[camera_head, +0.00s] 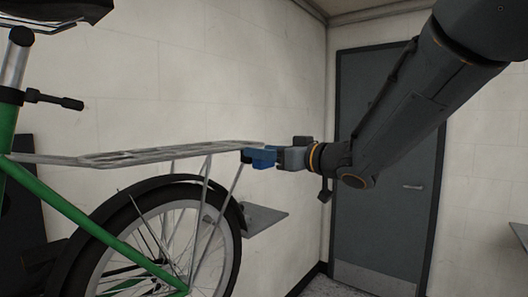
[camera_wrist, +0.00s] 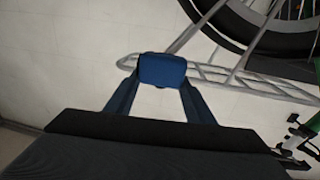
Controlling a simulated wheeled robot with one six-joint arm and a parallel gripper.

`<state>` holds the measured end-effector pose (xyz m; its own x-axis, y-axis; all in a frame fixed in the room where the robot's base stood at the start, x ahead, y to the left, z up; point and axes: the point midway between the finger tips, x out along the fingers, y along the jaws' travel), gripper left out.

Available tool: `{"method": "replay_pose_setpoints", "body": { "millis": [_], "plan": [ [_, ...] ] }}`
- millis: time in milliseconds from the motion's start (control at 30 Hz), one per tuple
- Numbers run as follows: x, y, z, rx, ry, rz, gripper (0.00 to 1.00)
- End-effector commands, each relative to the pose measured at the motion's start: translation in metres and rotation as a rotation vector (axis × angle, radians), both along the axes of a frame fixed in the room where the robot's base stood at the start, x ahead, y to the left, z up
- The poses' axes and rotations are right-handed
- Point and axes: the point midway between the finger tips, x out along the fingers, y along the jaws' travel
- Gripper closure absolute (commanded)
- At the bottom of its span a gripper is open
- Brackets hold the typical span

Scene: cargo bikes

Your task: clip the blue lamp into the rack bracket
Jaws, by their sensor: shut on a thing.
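The blue lamp (camera_head: 262,156) is a small block at the rear end of the bike's silver rack (camera_head: 150,152). It also shows in the wrist view (camera_wrist: 162,70), between my finger tips, in front of the rack's rounded end (camera_wrist: 195,68). My gripper (camera_head: 280,157) is shut on the lamp from the right, level with the rack. A small dark part (camera_head: 247,156) sits at the rack end against the lamp's left side; I cannot tell if it is the bracket. The lamp's far side is hidden, so I cannot tell whether it is seated.
The green bike (camera_head: 75,215) stands at the left, its rear wheel and black mudguard (camera_head: 150,190) below the rack. A grey plate (camera_head: 264,219) is behind the wheel. A pale wall is behind; a grey door (camera_head: 385,225) is at the right.

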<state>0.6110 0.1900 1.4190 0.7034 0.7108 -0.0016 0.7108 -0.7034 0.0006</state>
Motion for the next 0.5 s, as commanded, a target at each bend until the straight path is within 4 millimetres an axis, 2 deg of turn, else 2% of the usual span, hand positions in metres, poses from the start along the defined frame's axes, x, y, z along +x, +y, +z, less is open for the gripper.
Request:
{"method": "replay_pose_setpoints", "body": {
  "millis": [500],
  "plan": [
    [0.0027, 0.0034, 0.0001, 0.0, 0.0, 0.0, 0.75]
  ]
}}
